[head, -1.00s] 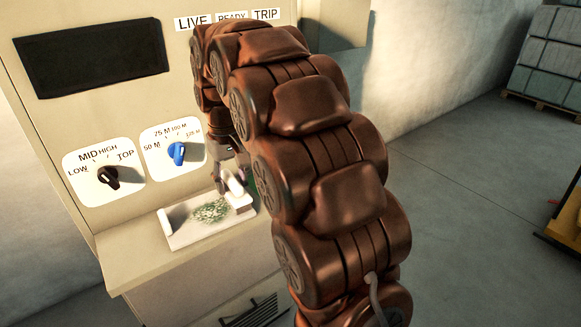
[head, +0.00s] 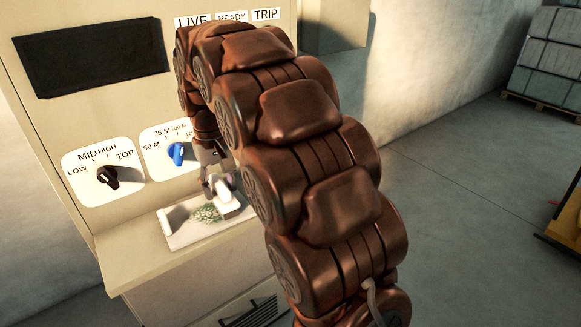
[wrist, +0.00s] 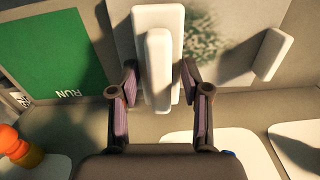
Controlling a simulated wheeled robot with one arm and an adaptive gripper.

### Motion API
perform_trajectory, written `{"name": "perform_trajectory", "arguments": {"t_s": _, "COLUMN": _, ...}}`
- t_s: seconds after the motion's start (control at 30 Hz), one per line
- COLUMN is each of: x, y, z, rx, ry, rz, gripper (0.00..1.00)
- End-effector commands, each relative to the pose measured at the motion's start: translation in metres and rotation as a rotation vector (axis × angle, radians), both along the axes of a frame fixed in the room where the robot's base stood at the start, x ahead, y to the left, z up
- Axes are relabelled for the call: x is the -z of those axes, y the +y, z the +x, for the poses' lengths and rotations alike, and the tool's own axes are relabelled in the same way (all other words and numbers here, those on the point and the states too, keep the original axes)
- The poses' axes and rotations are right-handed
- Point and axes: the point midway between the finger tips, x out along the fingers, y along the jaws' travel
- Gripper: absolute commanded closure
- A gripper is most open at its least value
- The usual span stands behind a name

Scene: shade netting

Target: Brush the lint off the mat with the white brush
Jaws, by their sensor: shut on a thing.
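The white brush, a block with a raised bar handle, shows in the wrist view (wrist: 157,50) and the head view (head: 228,198). My gripper (wrist: 159,78) is shut on its handle, one finger on either side. In the head view my gripper (head: 213,176) is partly hidden by my arm. The brush is over the pale mat (head: 190,238), at the right edge of the lint. The lint, a dark green speckled patch, shows in the head view (head: 205,214) and beside the brush in the wrist view (wrist: 203,42). I cannot tell whether the bristles touch the mat.
A white upright block (head: 165,222) stands at the mat's left end, and also shows in the wrist view (wrist: 271,54). The cabinet panel behind holds a black knob (head: 108,177) and a blue knob (head: 177,153). A green RUN panel (wrist: 42,45) lies beside the mat.

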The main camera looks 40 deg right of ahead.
Motion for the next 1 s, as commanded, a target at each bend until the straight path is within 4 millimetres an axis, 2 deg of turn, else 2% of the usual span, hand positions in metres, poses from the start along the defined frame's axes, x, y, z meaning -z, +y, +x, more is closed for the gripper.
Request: {"name": "perform_trajectory", "arguments": {"t_s": 1.0, "x": 0.003, "y": 0.044, "z": 0.003, "rx": -0.001, "ry": 0.001, "rz": 0.002, "gripper": 1.0}}
